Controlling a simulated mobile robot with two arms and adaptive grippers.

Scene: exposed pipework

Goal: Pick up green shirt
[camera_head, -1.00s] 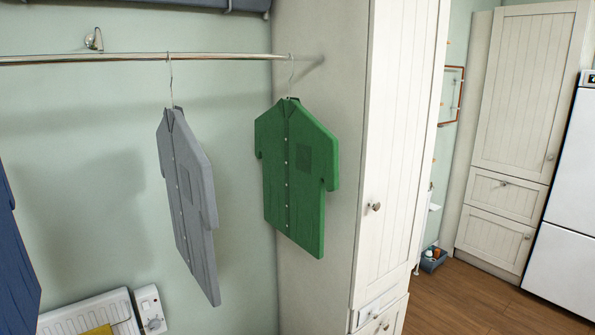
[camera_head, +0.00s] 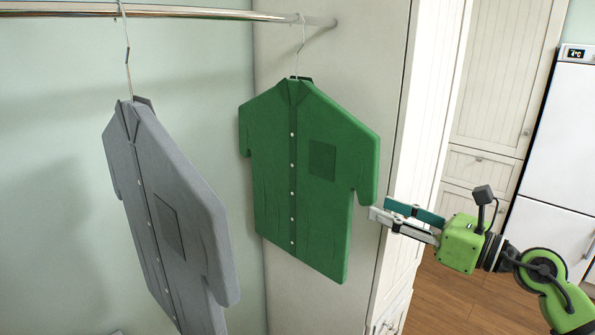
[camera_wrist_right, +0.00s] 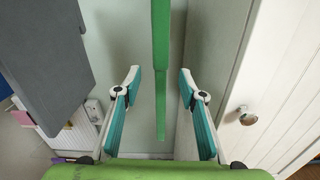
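The green shirt (camera_head: 318,190) hangs on a wire hanger from the metal rail, beside the tall cabinet. My right gripper (camera_head: 385,222) is at the shirt's right edge, just below its sleeve in the head view. In the right wrist view the shirt (camera_wrist_right: 161,60) shows edge-on as a thin green strip. The open fingers (camera_wrist_right: 160,95) stand on either side of it, with a gap on both sides. Whether the shirt's edge is fully between the pads is hard to tell. My left gripper is not in view.
A grey shirt (camera_head: 165,215) hangs left of the green one; it also shows in the right wrist view (camera_wrist_right: 42,60). The rail (camera_head: 200,13) runs along the top. A white cabinet door with a round knob (camera_wrist_right: 247,116) is close on the right.

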